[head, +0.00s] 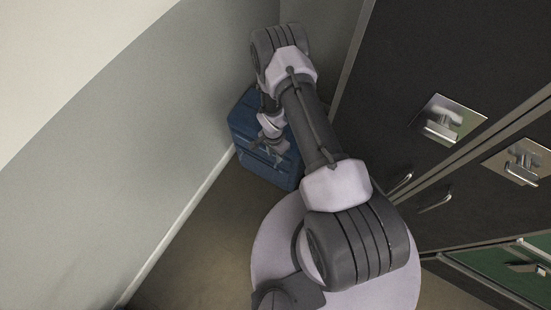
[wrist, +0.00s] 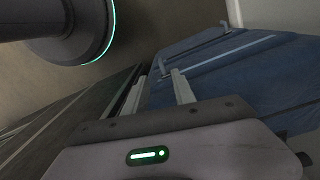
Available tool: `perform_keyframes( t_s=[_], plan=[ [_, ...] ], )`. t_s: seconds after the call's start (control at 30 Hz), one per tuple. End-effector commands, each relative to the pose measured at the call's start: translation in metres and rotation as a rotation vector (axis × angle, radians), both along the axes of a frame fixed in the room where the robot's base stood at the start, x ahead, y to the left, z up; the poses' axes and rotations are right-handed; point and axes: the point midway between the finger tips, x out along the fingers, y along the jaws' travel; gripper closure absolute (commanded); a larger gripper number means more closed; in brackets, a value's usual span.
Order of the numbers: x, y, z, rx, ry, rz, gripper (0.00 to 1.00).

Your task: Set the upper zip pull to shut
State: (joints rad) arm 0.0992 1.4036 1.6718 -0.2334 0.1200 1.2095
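A blue case (head: 280,176) stands on the floor in the corner, partly hidden by my arm in the head view. In the wrist view its blue face (wrist: 255,75) fills the right side, with a pale straight strip (wrist: 232,52) and a grey bar-shaped handle (wrist: 195,46) on it. I cannot tell which part is the upper zip pull or how it is set. My gripper (head: 270,146) is at the case in the head view. In the wrist view my gripper (wrist: 160,80) has its two pale fingers apart, nothing visible between them; contact with the case cannot be told.
A pale wall (head: 150,170) rises close on the left. Dark cabinet doors (head: 430,60) with metal latches (head: 447,118) stand on the right, with a green panel (head: 530,262) below. Bare floor (head: 195,240) lies in front of the case.

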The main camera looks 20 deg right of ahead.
Motion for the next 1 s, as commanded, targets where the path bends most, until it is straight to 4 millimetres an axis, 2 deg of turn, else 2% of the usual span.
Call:
perform_keyframes(
  t_s=[0.03,0.1,0.2,0.3,0.83,0.87,0.93,0.97,1.0],
  plan=[
    [0.001,0.0,0.021,0.0,-0.001,0.0,0.68],
    [0.002,0.0,0.039,-0.001,0.0,0.0,0.68],
    [0.002,0.001,0.059,0.0,0.0,-0.001,0.68],
    [0.003,0.001,0.07,0.0,0.0,-0.001,0.68],
    [0.005,0.001,0.078,0.0,-0.004,0.003,0.68],
    [0.009,0.001,0.085,-0.002,-0.01,0.008,0.68],
    [0.026,0.001,0.12,-0.006,-0.039,0.036,0.68],
    [0.035,0.001,0.144,-0.009,-0.057,0.054,0.68],
    [0.046,0.002,0.182,-0.011,-0.084,0.086,0.68]
  ],
)
